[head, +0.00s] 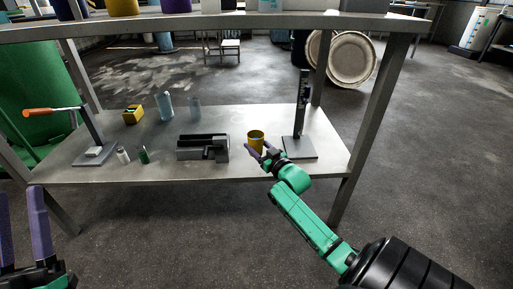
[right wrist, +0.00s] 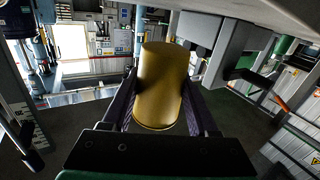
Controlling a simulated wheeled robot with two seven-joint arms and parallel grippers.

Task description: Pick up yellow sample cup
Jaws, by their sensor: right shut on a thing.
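The yellow sample cup (head: 256,139) is over the right part of the lower shelf in the head view, between a dark grey device and a black stand. My right gripper (head: 264,149) is at the cup, with its fingers on either side. In the right wrist view the cup (right wrist: 160,88) fills the middle, between the two dark fingers of the right gripper (right wrist: 160,100), which is shut on it. I cannot tell whether the cup touches the shelf. My left gripper (head: 22,225) is at the lower left of the head view, its two purple fingers apart and nothing between them.
The lower shelf (head: 237,172) also holds a dark grey device (head: 203,148), a black stand (head: 300,125), a yellow box (head: 132,114), clear cylinders (head: 164,106), small bottles (head: 143,154) and an orange-handled lever (head: 52,112). An upper shelf (head: 200,24) overhangs it. Metal legs stand at the corners.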

